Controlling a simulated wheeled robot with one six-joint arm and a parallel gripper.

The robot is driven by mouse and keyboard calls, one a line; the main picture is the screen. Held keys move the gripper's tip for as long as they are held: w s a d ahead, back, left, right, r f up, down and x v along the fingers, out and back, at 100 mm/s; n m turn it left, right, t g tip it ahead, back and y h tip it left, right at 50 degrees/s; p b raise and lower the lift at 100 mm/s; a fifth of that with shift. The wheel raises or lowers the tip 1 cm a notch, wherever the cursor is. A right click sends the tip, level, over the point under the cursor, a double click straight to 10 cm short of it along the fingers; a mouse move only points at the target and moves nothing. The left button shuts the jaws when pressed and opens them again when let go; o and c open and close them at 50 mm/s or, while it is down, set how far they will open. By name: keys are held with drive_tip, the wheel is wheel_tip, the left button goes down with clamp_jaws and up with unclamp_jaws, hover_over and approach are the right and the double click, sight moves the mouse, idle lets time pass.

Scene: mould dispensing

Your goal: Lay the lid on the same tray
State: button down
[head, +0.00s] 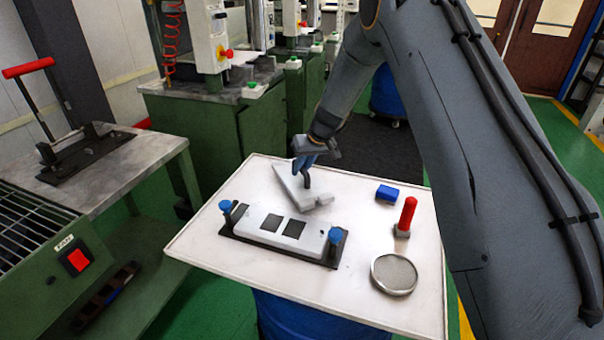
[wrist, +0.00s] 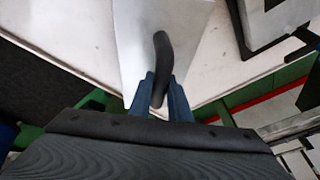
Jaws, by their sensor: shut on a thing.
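The lid (head: 287,187) is a light grey plate with a black curved handle. My gripper (head: 305,168), with blue fingers, is shut on that handle at the lid's far side. In the wrist view, the fingers (wrist: 160,92) close around the handle (wrist: 162,55), and the lid (wrist: 135,45) extends beyond them. The lid looks tilted over the back of the white tray (head: 190,243); I cannot tell whether it touches the tray. A mould (head: 262,229) with dark square openings sits on the tray, in front of the lid, on a black base with blue knobs.
A blue block (head: 387,193), a red-handled tool (head: 407,216) and a round metal-rimmed dish (head: 394,274) stand on the tray's right side. Free tray surface lies between them and the mould. A green bench with a red-handled press (head: 80,145) stands left.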

drive_tip(key=shift+w+f, duration=0.1)
drive_tip(key=shift+f, duration=0.9)
drive_tip(key=shift+f, duration=0.2)
drive_tip(key=c, duration=1.6)
unclamp_jaws()
drive_tip(key=shift+c, duration=0.2)
drive_tip(key=shift+r, duration=0.15)
drive_tip(key=shift+d+r, duration=0.1)
drive_tip(key=shift+r, duration=0.2)
drive_tip(key=b+v, duration=0.3)
drive_tip(key=v, duration=0.8)
drive_tip(key=s+d+m+g+h, duration=0.1)
drive_tip(key=s+d, duration=0.3)
drive_tip(key=s, duration=0.8)
drive_tip(key=s+d+m+g+h, duration=0.1)
drive_tip(key=s+d, duration=0.3)
drive_tip(key=s, duration=0.9)
drive_tip(key=s+d+m+g+h, duration=0.1)
drive_tip(key=s+d, duration=0.3)
drive_tip(key=s, duration=0.8)
drive_tip(key=shift+s+r+m+h, duration=0.35)
drive_tip(key=shift+m+h, duration=0.05)
drive_tip(key=shift+m, duration=0.2)
